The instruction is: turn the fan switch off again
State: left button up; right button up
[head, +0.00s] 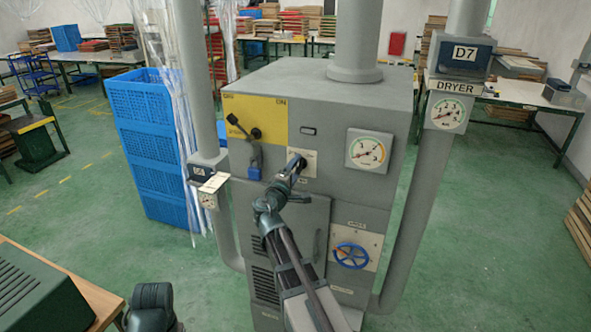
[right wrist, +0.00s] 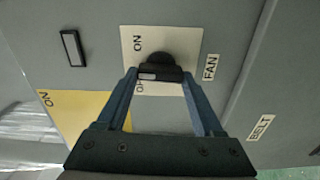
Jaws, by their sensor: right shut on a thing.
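The fan switch is a black knob (right wrist: 154,60) on a cream plate (right wrist: 196,42) marked ON and FAN in the right wrist view. The second position word is mostly hidden by the knob and finger. The plate (head: 311,158) is on the front of the grey dryer cabinet (head: 325,215) in the head view. My right gripper (head: 296,165) is at the plate, its blue fingers shut on the knob; it also fills the right wrist view (right wrist: 163,76). A pale mark shows on the knob's near side.
Left of the switch is a yellow OFF/ON panel (head: 270,108) with a black lever (head: 240,127) and a blue padlock (head: 254,172). Pipes flank the cabinet. Blue crates (head: 155,150) stand left.

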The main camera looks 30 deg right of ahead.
jog(key=shift+s+f+n, duration=0.1)
jog(key=shift+f+n, duration=0.05)
jog(key=shift+n, duration=2.25)
jog(key=shift+f+n, duration=0.1)
jog(key=shift+n, duration=2.3)
jog(key=o, duration=1.4)
jog(key=v, duration=1.3)
jog(key=shift+s+a, duration=0.25)
